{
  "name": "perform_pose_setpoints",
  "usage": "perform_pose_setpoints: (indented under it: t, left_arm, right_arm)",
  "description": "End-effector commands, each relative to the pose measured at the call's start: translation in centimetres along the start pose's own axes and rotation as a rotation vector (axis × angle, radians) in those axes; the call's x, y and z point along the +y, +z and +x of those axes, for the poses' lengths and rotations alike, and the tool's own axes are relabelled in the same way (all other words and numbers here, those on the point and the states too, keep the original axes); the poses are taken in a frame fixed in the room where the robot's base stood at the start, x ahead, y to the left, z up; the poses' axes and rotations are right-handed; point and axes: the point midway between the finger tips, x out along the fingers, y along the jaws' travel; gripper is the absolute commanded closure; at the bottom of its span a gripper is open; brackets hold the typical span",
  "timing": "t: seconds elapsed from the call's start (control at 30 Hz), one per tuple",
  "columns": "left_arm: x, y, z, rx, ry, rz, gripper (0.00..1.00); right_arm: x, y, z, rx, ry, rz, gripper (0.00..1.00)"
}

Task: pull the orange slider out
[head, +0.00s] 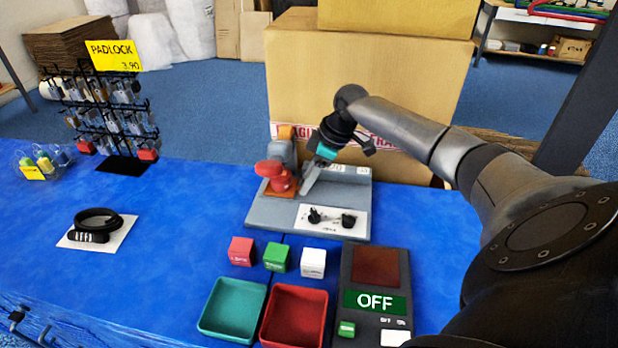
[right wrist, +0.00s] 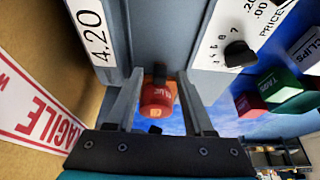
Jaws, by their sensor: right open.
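On the grey board (head: 268,211), a red rounded piece (head: 281,178) stands on a flat orange piece (head: 272,190). An orange block (head: 286,132) tops the grey upright behind it. I cannot tell which orange part is the slider. My right gripper (head: 303,187) reaches in from the right, just beside the red piece, and hides part of this area. In the right wrist view my right gripper (right wrist: 159,98) is open, with a red can-like piece (right wrist: 157,100) showing between its fingers. I cannot tell whether they touch it. My left gripper is out of view.
Red (head: 241,251), green (head: 277,257) and white (head: 313,262) cubes stand in front of the board. Green (head: 228,338) and red (head: 293,342) trays and a device reading OFF (head: 375,275) are nearer. A large carton (head: 380,80) rises behind.

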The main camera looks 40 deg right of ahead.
Motion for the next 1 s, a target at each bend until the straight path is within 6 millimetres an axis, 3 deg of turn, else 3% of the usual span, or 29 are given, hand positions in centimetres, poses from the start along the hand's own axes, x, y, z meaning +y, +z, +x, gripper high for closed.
perform_pose_setpoints:
  t: [0.07, 0.53, 1.0]
  left_arm:
    - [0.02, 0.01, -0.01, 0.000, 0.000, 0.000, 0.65]
    - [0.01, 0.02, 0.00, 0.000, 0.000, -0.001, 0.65]
    - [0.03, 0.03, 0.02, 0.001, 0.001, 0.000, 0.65]
  right_arm:
    - [0.00, -0.01, -0.01, 0.000, 0.000, 0.000, 0.47]
    - [-0.01, 0.02, -0.02, 0.000, -0.001, 0.000, 0.99]
    - [-0.04, 0.03, -0.01, -0.001, -0.001, 0.000, 1.00]
